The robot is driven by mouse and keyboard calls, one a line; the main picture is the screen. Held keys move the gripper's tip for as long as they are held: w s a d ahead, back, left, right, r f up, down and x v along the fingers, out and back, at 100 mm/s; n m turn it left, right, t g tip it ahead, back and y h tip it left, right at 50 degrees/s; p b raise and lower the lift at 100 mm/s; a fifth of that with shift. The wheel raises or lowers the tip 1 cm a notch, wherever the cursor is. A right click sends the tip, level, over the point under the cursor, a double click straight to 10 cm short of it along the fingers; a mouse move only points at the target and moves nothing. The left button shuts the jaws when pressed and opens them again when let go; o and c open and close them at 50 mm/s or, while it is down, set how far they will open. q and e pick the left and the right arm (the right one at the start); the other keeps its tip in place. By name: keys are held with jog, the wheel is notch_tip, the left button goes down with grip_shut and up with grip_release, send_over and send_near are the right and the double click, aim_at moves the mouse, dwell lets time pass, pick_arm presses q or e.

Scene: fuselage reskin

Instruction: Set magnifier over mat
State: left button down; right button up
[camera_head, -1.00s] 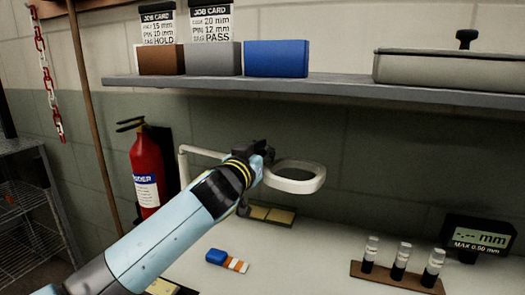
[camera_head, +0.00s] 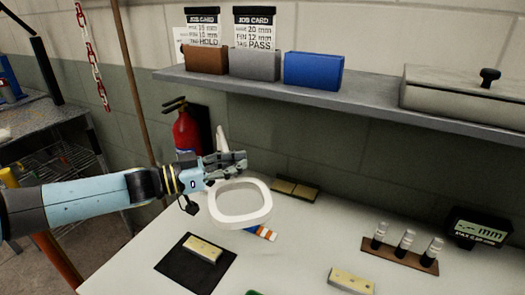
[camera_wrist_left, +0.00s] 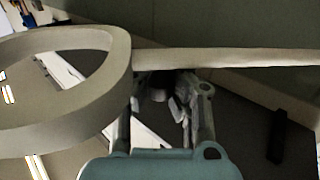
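The magnifier (camera_head: 266,209) is a white ring on a white arm. In the head view the ring hangs above the table, right of and behind the black mat (camera_head: 175,271). A pale block (camera_head: 203,249) lies on the mat. My left gripper (camera_head: 238,162) is at the ring's far edge, where the magnifier's arm joins. In the left wrist view the ring (camera_wrist_left: 115,75) is at the left, and its arm crosses in front of my left gripper's (camera_wrist_left: 168,100) fingertips, hiding them. I cannot tell whether the fingers grip it. My right gripper is out of view.
A second pale block (camera_head: 352,281) lies at the front. A vial rack (camera_head: 400,257) and a gauge display (camera_head: 478,228) stand at the right. A shelf (camera_head: 360,104) overhangs the back. A fire extinguisher (camera_head: 187,130) is behind my left arm.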

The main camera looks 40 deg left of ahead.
pick_arm(q)
jog(key=s+a+m+g+h+b, duration=0.4)
jog(key=s+a+h+b, duration=0.1)
jog(key=s+a, duration=0.1)
jog(key=shift+s+a+f+h, duration=0.15)
jog(key=shift+s+a+h, duration=0.25)
jog(key=shift+s, duration=0.35)
jog(key=c, duration=1.1)
grip_release()
jog(key=shift+c, duration=0.2)
jog(key=v, duration=1.2)
jog(key=shift+r, duration=0.25)
